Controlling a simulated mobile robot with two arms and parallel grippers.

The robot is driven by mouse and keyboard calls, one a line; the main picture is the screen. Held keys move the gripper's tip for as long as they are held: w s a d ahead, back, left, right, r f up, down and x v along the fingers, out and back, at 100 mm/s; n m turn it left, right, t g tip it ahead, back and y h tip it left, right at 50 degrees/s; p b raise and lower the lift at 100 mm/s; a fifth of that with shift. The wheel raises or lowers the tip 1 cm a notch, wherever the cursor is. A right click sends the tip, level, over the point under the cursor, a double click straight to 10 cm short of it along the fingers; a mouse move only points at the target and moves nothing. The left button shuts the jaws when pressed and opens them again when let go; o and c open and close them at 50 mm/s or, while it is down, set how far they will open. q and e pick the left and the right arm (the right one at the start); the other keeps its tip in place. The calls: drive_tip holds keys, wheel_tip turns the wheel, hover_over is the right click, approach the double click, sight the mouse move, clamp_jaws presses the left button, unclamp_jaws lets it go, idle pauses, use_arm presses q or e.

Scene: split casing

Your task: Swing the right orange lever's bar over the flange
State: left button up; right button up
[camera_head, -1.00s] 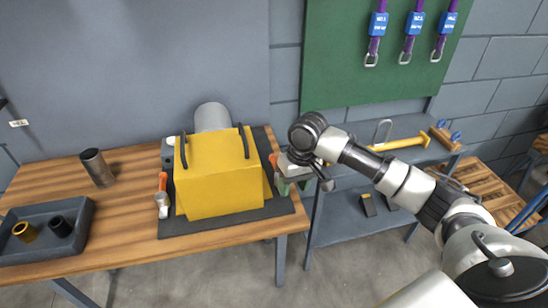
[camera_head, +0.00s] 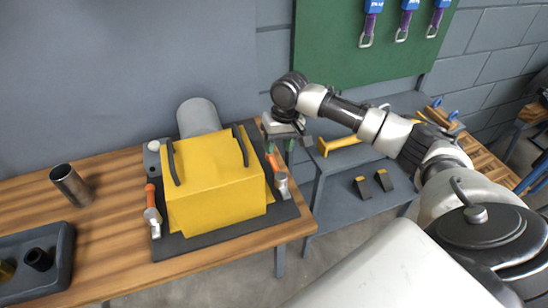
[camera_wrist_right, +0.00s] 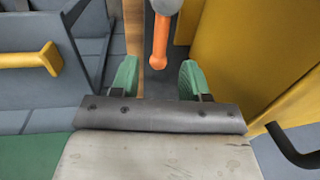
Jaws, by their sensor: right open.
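The yellow casing (camera_head: 215,185) sits on a dark mat on the wooden bench. The right orange lever (camera_head: 272,163) is at the casing's right side, its orange handle pointing to the back and its grey metal end (camera_head: 282,186) to the front. My right gripper (camera_head: 279,148) is open above the handle's far end. In the right wrist view, the green fingertips (camera_wrist_right: 157,78) are apart, with the orange handle (camera_wrist_right: 160,45) ahead between them, apart from both. The left orange lever (camera_head: 150,197) stands at the casing's left side. The flange is hard to make out. My left gripper is not in view.
Black handles (camera_head: 173,162) rise from the casing's top, close to my right gripper's left side. A grey cylinder (camera_head: 198,118) is behind the casing. A metal cup (camera_head: 70,185) and a dark tray (camera_head: 62,262) stand at left. A grey shelf (camera_head: 345,205) is at right.

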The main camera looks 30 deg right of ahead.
sight(274, 162)
drive_tip(key=f, duration=0.4)
drive_tip(key=shift+w+a+f, duration=0.25)
drive_tip(key=shift+a+f, duration=0.1)
drive_tip(key=shift+f, duration=0.05)
drive_tip(key=shift+a+f, duration=0.1)
drive_tip(key=shift+f, duration=0.6)
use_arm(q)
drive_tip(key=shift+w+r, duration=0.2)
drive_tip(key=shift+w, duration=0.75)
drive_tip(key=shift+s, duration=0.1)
use_arm(e)
drive_tip(key=shift+c, duration=0.4)
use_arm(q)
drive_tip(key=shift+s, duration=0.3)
use_arm(e)
clamp_jaws()
